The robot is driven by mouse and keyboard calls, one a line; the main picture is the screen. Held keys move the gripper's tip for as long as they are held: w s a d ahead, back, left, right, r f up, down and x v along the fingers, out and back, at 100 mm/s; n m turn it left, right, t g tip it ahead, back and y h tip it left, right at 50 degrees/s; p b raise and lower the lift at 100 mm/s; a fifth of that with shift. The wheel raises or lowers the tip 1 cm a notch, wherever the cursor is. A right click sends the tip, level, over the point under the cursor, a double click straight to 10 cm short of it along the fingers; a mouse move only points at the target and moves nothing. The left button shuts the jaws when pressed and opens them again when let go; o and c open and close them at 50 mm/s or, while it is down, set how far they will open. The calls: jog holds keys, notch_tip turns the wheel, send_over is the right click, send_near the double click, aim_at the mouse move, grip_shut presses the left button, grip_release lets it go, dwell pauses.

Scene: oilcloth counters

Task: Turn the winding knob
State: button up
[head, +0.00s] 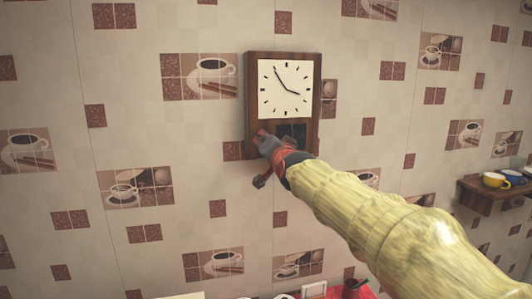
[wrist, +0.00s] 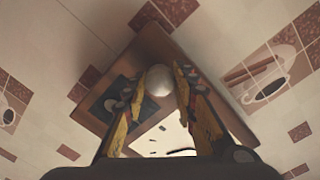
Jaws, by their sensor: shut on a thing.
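A wooden wall clock (head: 312,95) with a square white face hangs on the tiled wall in the head view. Its lower part has a dark square panel (head: 297,130). My gripper (head: 261,140) is at the clock's lower left and covers part of that corner. In the wrist view the clock's wooden case (wrist: 97,115) looks tilted. A pale round knob (wrist: 159,78) sits between the two fingers of my gripper (wrist: 158,88), which are shut on it. The knob is hidden behind my gripper in the head view.
A wooden wall shelf (head: 480,197) with a yellow cup (head: 495,180) is at the right of the head view. Several items, one red, show at the bottom edge, below my arm. The wall around the clock is flat and clear.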

jog(key=shift+m, duration=0.3)
jog(key=o, duration=1.1)
jog(key=shift+o, duration=0.3)
jog(key=shift+s, duration=0.1)
jog(key=s+d, duration=0.2)
jog(key=s, duration=0.9)
jog(key=shift+s+d+r, duration=0.2)
jog(key=shift+s, duration=0.1)
